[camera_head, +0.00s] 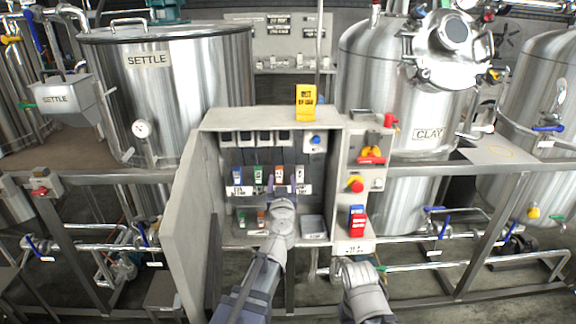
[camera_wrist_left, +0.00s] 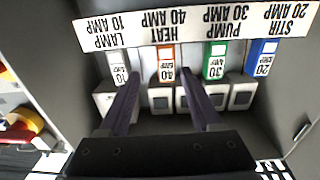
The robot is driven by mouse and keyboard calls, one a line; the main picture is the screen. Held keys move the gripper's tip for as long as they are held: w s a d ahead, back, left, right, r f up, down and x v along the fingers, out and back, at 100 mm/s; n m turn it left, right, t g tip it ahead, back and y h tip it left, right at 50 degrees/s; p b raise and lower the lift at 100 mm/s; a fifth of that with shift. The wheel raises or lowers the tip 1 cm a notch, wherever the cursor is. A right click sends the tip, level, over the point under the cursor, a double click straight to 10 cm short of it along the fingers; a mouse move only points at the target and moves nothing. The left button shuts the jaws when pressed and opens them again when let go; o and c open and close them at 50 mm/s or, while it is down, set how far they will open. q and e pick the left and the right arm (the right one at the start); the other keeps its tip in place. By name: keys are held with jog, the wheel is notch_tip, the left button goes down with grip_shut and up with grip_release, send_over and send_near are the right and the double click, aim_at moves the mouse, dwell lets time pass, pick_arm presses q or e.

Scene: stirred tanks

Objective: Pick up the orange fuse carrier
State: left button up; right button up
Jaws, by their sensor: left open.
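The orange fuse carrier (camera_head: 279,171), marked 40, sits upright in the row inside the open grey cabinet (camera_head: 180,235), above the HEAT 40 AMP label. It also shows near the middle of the left wrist view (camera_wrist_left: 166,57), where the picture is upside down. My left gripper (camera_head: 281,191) is open just in front of the row. In the left wrist view its two fingers (camera_wrist_left: 161,82) are spread to either side of the orange carrier, with a visible gap at each side. My right gripper (camera_head: 356,268) is low, right of the cabinet; its jaws are unclear.
A green carrier (camera_wrist_left: 215,60) and a white carrier (camera_wrist_left: 118,66) flank the orange one, with a blue carrier (camera_wrist_left: 261,56) beyond the green. Another orange piece (camera_head: 262,218) lies on the lower shelf. A red emergency button (camera_head: 356,184) is on the right panel.

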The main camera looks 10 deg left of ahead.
aim_at(279, 168)
pick_arm(q)
jog(key=shift+a+r+y, duration=0.1)
jog(key=shift+a+y, duration=0.2)
jog(key=shift+a, duration=0.05)
jog(key=shift+f+x, duration=0.1)
jog(key=shift+x, duration=1.9)
jog(key=shift+f+x, duration=0.15)
jog(key=shift+x, duration=1.8)
jog(key=shift+s, duration=0.1)
grip_shut()
